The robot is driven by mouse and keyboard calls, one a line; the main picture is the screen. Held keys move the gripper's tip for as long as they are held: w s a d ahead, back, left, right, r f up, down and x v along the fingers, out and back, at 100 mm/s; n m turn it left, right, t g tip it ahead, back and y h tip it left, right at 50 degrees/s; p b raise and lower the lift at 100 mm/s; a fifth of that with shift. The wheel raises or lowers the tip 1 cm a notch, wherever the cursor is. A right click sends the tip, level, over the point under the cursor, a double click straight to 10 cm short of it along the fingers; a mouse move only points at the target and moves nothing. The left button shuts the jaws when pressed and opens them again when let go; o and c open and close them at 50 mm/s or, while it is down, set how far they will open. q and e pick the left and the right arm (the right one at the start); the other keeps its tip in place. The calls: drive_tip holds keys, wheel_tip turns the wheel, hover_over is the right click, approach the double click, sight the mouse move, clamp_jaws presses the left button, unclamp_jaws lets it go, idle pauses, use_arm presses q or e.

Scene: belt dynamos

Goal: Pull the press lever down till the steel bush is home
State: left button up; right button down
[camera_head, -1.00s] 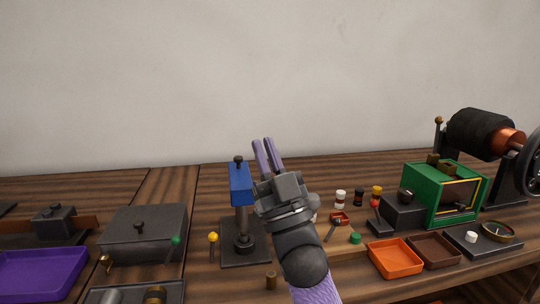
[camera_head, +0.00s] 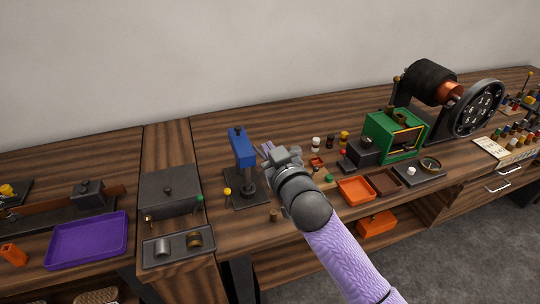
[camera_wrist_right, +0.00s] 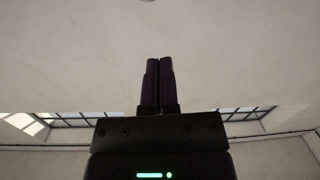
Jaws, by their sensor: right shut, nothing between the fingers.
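The press has a blue head (camera_head: 242,151) on a dark column and base (camera_head: 247,199). A thin dark stem with a yellow ball (camera_head: 227,191) stands at the left of its base; I cannot tell whether it is the press lever. A grey metal cylinder (camera_head: 163,246) lies in the front tray; I cannot tell whether it is the steel bush. My right gripper (camera_head: 266,148) is shut and empty just right of the blue head, apart or touching I cannot tell. The wrist view shows its fingers (camera_wrist_right: 159,85) together against bare wall and windows. My left gripper is out of view.
A dark box (camera_head: 170,190) and a purple tray (camera_head: 88,240) are at left. Small jars and parts lie right of my gripper.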

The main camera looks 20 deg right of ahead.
drive_tip(key=w+f+b, duration=0.1)
drive_tip(key=w+f, duration=0.1)
drive_tip(key=shift+w+d+f, duration=0.15)
drive_tip(key=shift+w+f, duration=0.25)
drive_tip(key=shift+s+f, duration=0.25)
drive_tip(key=shift+d+f, duration=0.1)
drive_tip(key=shift+f, duration=0.1)
use_arm(q)
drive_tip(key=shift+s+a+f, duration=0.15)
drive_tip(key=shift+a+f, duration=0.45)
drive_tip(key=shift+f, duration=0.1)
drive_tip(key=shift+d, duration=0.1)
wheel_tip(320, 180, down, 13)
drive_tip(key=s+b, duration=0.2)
drive_tip(key=b, duration=1.1)
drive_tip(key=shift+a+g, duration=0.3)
use_arm(e)
wheel_tip(320, 180, down, 6)
drive_tip(key=s+t, duration=0.2)
drive_tip(key=t, duration=0.2)
drive_tip(key=shift+f, duration=0.2)
